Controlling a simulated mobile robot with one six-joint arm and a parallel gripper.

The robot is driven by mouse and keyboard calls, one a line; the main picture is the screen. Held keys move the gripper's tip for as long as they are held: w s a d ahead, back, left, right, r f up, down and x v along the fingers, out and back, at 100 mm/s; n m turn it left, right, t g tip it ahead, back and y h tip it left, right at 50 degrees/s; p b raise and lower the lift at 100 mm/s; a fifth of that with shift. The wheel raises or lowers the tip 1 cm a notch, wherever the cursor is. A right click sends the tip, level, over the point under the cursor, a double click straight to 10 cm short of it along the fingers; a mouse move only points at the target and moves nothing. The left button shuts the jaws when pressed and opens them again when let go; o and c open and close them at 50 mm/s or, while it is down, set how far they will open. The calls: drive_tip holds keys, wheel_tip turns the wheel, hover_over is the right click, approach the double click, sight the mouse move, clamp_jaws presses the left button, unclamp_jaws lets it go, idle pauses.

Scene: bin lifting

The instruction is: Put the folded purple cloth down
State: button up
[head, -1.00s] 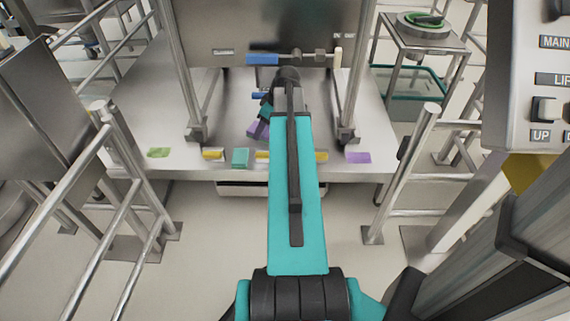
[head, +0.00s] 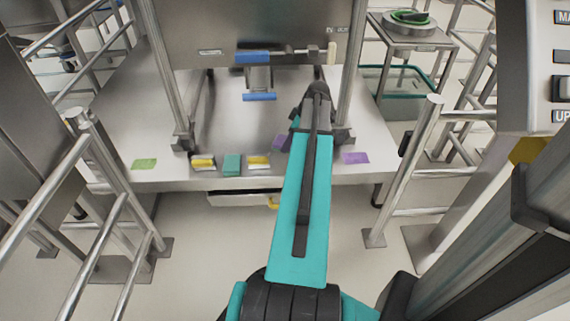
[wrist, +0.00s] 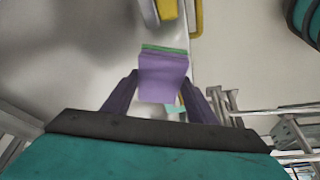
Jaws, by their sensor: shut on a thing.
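The folded purple cloth (wrist: 163,78) is held between the two fingers of my gripper (wrist: 161,92) in the wrist view, with a thin green edge along its far side. In the head view the cloth (head: 281,143) shows just left of my arm, over the right part of the steel table (head: 120,115). My arm hides most of the gripper there. I cannot tell whether the cloth touches the table. A flat purple patch (head: 355,158) lies at the table's front edge, right of my arm. A flat green patch (head: 144,164) lies at the front left.
Along the front edge lie a teal block (head: 232,164) and two yellow-and-white pieces, one left (head: 203,162) and one right (head: 258,162) of it. Steel posts and a blue-handled lever (head: 252,57) stand behind. Rails flank the table. A side stand (head: 412,40) is at the back right.

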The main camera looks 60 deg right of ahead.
drive_tip(key=f+b, duration=0.1)
drive_tip(key=f, duration=0.3)
drive_tip(key=shift+w+a+f+b, duration=0.15)
drive_tip(key=shift+w+f+b, duration=0.1)
drive_tip(key=shift+b, duration=0.1)
drive_tip(key=shift+f, duration=0.3)
drive_tip(key=shift+f+b, duration=1)
drive_tip(key=shift+f, duration=1.5)
drive_tip(key=shift+f, duration=0.1)
drive_tip(key=o, duration=0.9)
drive_tip(key=p+v, duration=0.4)
drive_tip(key=v, duration=0.8)
